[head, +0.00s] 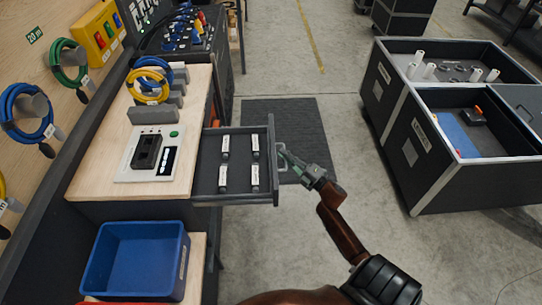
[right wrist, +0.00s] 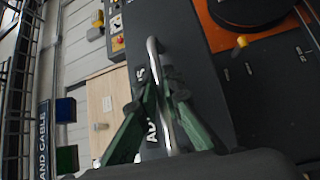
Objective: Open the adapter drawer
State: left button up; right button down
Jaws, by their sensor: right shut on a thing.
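The adapter drawer (head: 207,186) is pulled out to the right from under the wooden bench top in the head view. Several grey adapters with white labels lie inside it. My right gripper (head: 283,152) is at the drawer's front face, on its outer side. In the right wrist view my right gripper's green fingers (right wrist: 158,95) are shut around the silver bar handle (right wrist: 154,60). The drawer front (right wrist: 195,95) with partly hidden lettering is behind the handle. My left gripper is in neither view.
A blue bin (head: 137,226) stands on a lower shelf left of the drawer. A tester (head: 149,153) sits on the bench top. Floor between drawer and totes is clear, with a dark mat (head: 300,118).

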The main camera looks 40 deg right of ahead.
jog(key=shift+s+d, duration=0.8)
jog(key=shift+d, duration=0.1)
jog(key=c, duration=2)
grip_release()
jog(key=shift+c, duration=0.2)
jog(key=shift+s, duration=0.1)
jog(key=s+f, duration=0.1)
jog(key=s, duration=1)
jog(key=shift+s+d+f, duration=0.35)
jog(key=shift+d, duration=0.1)
